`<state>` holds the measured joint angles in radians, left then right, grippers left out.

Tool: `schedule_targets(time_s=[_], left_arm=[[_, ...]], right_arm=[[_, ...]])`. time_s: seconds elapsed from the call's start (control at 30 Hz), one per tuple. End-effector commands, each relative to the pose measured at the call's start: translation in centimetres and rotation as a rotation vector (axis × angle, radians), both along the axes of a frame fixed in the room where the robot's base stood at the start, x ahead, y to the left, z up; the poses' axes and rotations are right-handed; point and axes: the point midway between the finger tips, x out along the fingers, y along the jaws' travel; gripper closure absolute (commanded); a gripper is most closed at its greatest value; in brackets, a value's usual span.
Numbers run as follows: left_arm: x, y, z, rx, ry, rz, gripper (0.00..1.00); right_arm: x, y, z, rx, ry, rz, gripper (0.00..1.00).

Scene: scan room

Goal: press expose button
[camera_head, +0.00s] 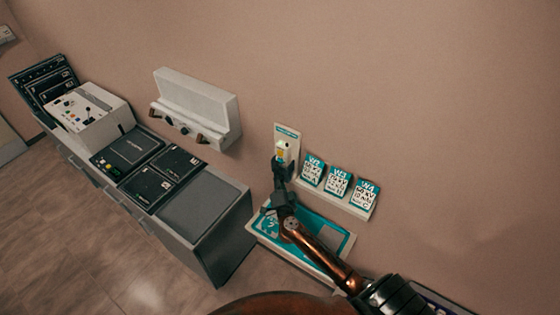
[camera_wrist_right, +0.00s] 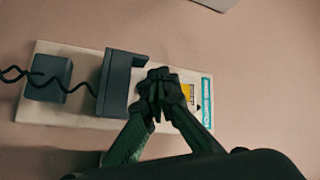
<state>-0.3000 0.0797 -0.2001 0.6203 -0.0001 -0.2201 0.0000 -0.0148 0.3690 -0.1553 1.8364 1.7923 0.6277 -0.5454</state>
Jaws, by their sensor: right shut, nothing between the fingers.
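A pale panel (camera_head: 288,131) is fixed to the wall, with a teal strip at its top end and a yellow label (camera_head: 281,152). It also shows in the right wrist view (camera_wrist_right: 85,62), where the yellow label (camera_wrist_right: 188,93) is partly covered. My right gripper (camera_head: 279,161) is shut and empty, with its fingertips in front of the panel, close to the yellow label. In the right wrist view its fingertips (camera_wrist_right: 158,84) lie between a dark bracket (camera_wrist_right: 117,85) and the label. The expose button cannot be made out; the fingers may hide it. I cannot tell whether they touch the panel.
A dark box (camera_wrist_right: 48,80) with a coiled cord sits on the panel. A shelf (camera_head: 330,199) with several cards stands to the right; a teal-topped tray (camera_head: 341,240) is below. A grey console counter (camera_head: 205,208) and a white wall rack (camera_head: 205,105) are at left.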

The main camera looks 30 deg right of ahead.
Motion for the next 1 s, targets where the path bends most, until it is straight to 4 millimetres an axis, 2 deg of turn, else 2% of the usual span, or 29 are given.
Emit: schedule_targets(time_s=[1.0], left_arm=[[-0.02, 0.01, 0.39, 0.000, 0.000, 0.000, 1.00]], right_arm=[[0.31, -0.76, -0.02, 0.001, -0.001, -0.001, 1.00]])
